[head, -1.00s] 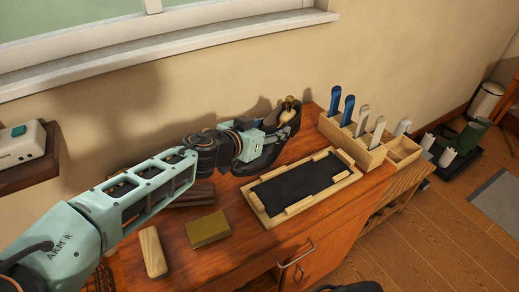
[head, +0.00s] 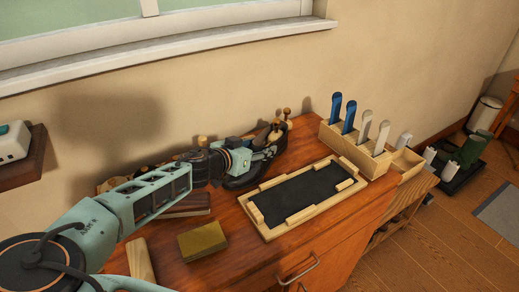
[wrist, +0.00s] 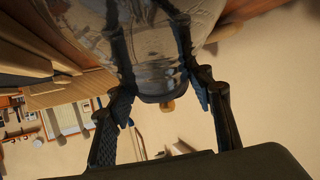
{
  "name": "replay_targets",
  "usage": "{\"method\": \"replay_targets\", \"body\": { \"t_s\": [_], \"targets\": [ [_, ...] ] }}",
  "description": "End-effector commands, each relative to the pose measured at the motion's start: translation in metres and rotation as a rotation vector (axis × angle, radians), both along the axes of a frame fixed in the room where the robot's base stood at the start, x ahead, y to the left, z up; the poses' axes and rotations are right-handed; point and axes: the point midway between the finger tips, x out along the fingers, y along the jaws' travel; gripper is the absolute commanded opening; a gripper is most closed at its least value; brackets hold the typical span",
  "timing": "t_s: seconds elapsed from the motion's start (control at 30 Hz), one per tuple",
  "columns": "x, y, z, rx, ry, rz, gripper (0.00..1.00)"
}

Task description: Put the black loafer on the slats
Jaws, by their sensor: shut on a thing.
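The black loafer (head: 240,182) is at the back of the wooden bench, under and beside my gripper (head: 264,154). My gripper is shut on it, with a finger on either side. In the wrist view the shoe (wrist: 150,45) is a large glossy dark shape between my fingertips (wrist: 163,98), with a small wooden knob (wrist: 167,106) at its near end. My gripper hides part of the shoe in the head view, and I cannot tell whether it touches the bench. A slatted wooden rack (head: 402,212) stands low at the bench's right end.
A wood-framed tray with a dark mat (head: 262,215) lies right of my gripper. A divided wooden box (head: 375,163) holds blue and white upright pieces. A yellowish block (head: 203,240) lies in front of my arm. Wooden knobs (head: 286,113) show behind my gripper.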

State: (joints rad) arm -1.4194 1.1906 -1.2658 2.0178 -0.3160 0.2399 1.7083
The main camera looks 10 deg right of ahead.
Motion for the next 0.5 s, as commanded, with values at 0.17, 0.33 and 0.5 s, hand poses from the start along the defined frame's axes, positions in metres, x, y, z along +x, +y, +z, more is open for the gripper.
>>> {"method": "replay_targets", "body": {
  "t_s": [0.17,0.33,0.5],
  "targets": [
    [0.0003,-0.0005,0.0022,0.000,-0.003,-0.001,0.00],
    [-0.0001,-0.0001,-0.0012,0.001,-0.001,-0.001,0.53],
    [-0.0001,-0.0001,-0.0011,0.001,-0.001,0.000,0.65]
  ]
}}
